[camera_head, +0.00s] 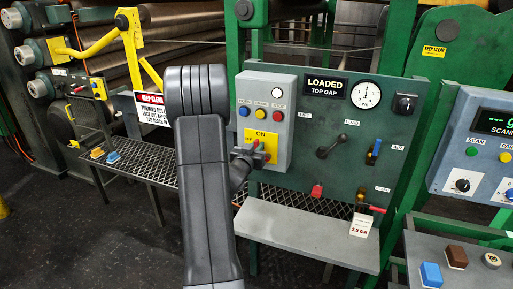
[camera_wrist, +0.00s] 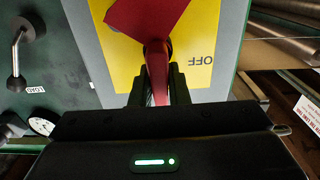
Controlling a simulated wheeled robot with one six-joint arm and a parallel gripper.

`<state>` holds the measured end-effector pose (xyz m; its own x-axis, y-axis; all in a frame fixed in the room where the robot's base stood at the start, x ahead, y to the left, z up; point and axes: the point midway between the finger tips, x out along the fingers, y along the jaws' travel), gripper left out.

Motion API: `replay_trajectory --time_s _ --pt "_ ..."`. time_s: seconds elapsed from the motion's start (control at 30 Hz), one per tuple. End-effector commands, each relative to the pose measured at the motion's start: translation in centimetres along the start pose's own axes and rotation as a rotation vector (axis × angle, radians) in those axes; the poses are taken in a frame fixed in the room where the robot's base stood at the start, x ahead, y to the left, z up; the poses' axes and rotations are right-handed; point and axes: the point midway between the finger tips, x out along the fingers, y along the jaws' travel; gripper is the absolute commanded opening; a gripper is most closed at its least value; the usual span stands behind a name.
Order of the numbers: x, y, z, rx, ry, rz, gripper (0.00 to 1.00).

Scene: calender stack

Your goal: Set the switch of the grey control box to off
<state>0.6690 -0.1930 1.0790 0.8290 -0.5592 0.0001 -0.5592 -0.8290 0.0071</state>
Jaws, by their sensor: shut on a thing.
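The grey control box (camera_head: 285,82) hangs on the green panel, with several coloured buttons and a yellow switch plate (camera_head: 262,137) marked ON at the top and OFF at the left. Its red switch (camera_head: 256,147) sits on that plate, partly hidden behind my gripper (camera_head: 245,158). In the wrist view the red switch (camera_wrist: 148,16) shows at the top, and its handle stands between the two black fingers of my gripper (camera_wrist: 157,75), which are shut on it. The OFF print (camera_wrist: 196,60) appears upside down beside it. The exact angle of the switch is hard to tell.
The green panel (camera_head: 335,190) also carries a dark lever (camera_head: 330,145), a gauge (camera_head: 366,94) and a black knob (camera_head: 405,103). A grey shelf (camera_head: 300,232) juts out below. A yellow linkage (camera_head: 135,45) and rollers stand at the left.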

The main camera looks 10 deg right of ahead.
Motion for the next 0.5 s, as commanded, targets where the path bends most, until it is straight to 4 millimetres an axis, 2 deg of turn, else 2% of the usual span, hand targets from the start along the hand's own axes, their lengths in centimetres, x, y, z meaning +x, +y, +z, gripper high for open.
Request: replay_trajectory --time_s 0.27,0.5 --pt "0.01 -0.28 0.03 -0.098 0.000 0.000 0.00" --pt "0.01 -0.77 0.11 -0.290 0.000 0.000 0.00"
